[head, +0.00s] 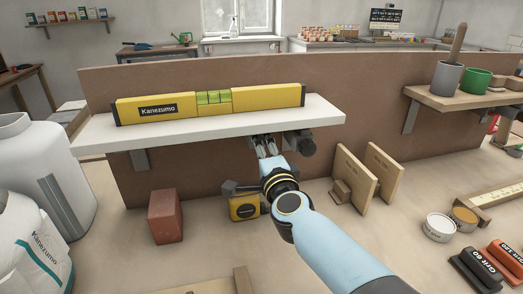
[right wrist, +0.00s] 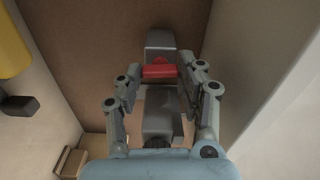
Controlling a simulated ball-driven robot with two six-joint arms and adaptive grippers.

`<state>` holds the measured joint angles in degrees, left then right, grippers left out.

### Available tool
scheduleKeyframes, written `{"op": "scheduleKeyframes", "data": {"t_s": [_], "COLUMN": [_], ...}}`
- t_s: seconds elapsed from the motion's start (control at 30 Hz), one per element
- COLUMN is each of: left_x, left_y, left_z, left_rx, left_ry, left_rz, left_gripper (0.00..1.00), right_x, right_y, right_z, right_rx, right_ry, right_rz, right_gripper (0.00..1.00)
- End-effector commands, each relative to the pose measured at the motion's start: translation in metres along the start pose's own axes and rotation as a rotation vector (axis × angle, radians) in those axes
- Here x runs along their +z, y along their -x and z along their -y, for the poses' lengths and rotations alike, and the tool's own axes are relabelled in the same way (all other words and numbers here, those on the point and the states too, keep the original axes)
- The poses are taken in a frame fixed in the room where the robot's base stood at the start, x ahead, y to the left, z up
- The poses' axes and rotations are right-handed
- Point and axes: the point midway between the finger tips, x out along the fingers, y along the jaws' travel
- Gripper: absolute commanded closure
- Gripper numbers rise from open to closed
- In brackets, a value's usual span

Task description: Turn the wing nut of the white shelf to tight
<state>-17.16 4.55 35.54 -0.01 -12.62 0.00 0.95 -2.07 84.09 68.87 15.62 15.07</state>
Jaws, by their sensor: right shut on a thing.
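The white shelf (head: 215,128) sits against the brown panel, and a yellow spirit level lies on it. My right gripper (head: 265,145) is under the shelf, near its right bracket (head: 294,136). In the right wrist view its fingers (right wrist: 160,82) stand on both sides of a red wing nut (right wrist: 158,71) and are shut on it. The nut sits in front of a grey bracket part (right wrist: 160,43) and shows as a short red bar across the gap. In the head view the nut is hidden by my gripper. My left gripper is not in view.
The yellow level (head: 213,100) rests along the shelf top. Below stand a red-brown block (head: 165,216) and a yellow tape measure (head: 243,207). Wooden boards (head: 352,176) lean to the right. White containers (head: 38,165) stand at the left.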

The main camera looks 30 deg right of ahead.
Motion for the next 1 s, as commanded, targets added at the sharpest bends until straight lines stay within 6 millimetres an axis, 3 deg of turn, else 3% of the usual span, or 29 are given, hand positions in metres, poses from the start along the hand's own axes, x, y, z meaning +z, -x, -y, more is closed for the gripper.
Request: {"op": "scheduleKeyframes", "data": {"t_s": [0.63,0.67,0.7,0.8,1.0], "left_x": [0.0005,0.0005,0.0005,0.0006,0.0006], "left_y": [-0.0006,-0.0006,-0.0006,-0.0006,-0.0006], "left_z": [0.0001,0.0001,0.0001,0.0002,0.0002], "left_rx": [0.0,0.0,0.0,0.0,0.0], "left_ry": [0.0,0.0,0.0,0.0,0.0], "left_rz": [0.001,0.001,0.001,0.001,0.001], "left_gripper": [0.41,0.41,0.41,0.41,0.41], "right_x": [0.0001,0.0001,0.0001,0.0001,0.0], "right_y": [0.0006,0.0006,0.0005,0.0004,0.0002], "right_z": [-0.0013,-0.0013,-0.0013,-0.001,-0.0005], "right_rx": [0.003,0.003,0.002,0.002,0.001], "right_ry": [-0.046,-0.046,-0.046,-0.046,-0.045], "right_rz": [0.0,0.0,0.0,0.0,0.0], "right_gripper": [0.94,0.58,0.53,0.4,0.38]}}
